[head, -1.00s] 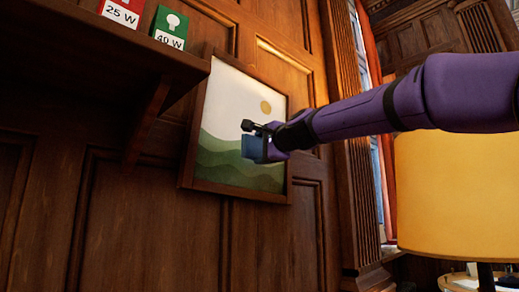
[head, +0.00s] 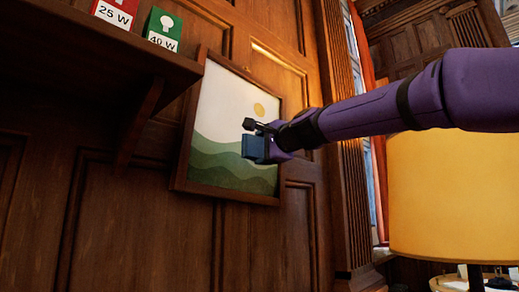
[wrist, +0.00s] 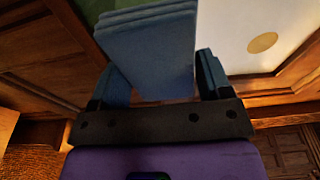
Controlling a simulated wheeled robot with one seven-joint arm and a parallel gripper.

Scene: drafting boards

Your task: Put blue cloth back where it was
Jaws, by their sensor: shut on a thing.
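The blue cloth (wrist: 150,58) is a folded, layered block between the two fingers of my gripper in the wrist view. It also shows as a small blue block (head: 253,147) at the end of my arm in the head view. My gripper (head: 259,140) is shut on it and holds it in the air, in front of the framed picture as seen from the head camera. In the wrist view the fingers of my gripper (wrist: 163,80) stand on either side of the cloth. Where the cloth lay before cannot be told.
A framed landscape picture (head: 215,167) hangs on the panelled wall. A wooden shelf (head: 120,60) at upper left bears a red 25 W box (head: 115,12) and a green 40 W box (head: 163,30). A yellow lampshade (head: 450,200) stands at right, below my arm.

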